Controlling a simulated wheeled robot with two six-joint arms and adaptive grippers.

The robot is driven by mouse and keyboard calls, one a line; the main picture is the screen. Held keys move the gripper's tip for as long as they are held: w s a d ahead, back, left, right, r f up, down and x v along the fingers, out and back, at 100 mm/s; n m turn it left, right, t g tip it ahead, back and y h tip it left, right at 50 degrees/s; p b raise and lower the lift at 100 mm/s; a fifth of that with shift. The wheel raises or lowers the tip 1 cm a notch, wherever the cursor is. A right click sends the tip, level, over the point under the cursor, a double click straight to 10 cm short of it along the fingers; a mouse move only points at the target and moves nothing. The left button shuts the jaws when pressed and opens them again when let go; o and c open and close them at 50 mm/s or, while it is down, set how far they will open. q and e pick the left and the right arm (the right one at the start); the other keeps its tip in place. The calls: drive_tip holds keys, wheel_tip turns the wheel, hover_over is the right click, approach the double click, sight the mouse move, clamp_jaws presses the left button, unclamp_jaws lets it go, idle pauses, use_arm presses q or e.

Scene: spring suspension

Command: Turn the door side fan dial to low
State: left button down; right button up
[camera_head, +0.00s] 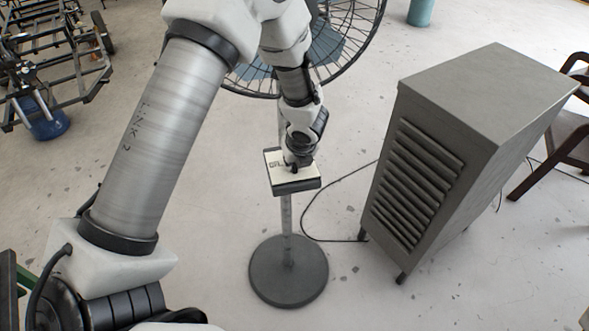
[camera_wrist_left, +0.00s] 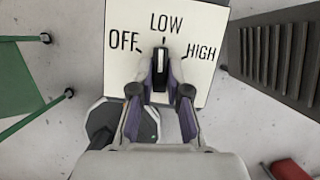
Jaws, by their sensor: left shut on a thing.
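The fan's control box (camera_head: 297,187) sits on the fan's pole, with its pale panel facing up. In the left wrist view the panel (camera_wrist_left: 122,72) reads OFF, LOW and HIGH around a dark dial (camera_wrist_left: 161,68). The dial's white line points straight up, toward LOW. My left gripper (camera_wrist_left: 163,74) is shut on the dial, one finger on each side of it. In the head view the left gripper (camera_head: 295,163) comes down onto the panel and hides the dial. My right gripper is in neither view.
The fan's round base (camera_head: 288,285) stands on the floor, its wire cage (camera_head: 362,42) behind my arm. A grey louvred cabinet (camera_head: 480,110) stands to the right, with a cable (camera_head: 330,183) on the floor between. A wheeled metal frame (camera_head: 60,75) and blue bucket (camera_head: 42,122) are far left.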

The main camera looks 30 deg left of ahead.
use_arm(q)
drive_tip(key=shift+r+m+b, duration=0.1)
drive_tip(key=shift+m+b, duration=0.35)
drive_tip(key=shift+m, duration=0.15)
drive_tip(key=shift+a+t, duration=0.1)
drive_tip(key=shift+t, duration=0.2)
drive_tip(key=c, duration=1.1)
unclamp_jaws()
drive_tip(key=shift+c, duration=0.2)
drive_tip(key=s+d+r, duration=0.1)
drive_tip(key=s+d, duration=0.7)
drive_tip(key=d, duration=0.1)
drive_tip(key=shift+s, duration=0.25)
drive_tip(key=shift+d, duration=0.1)
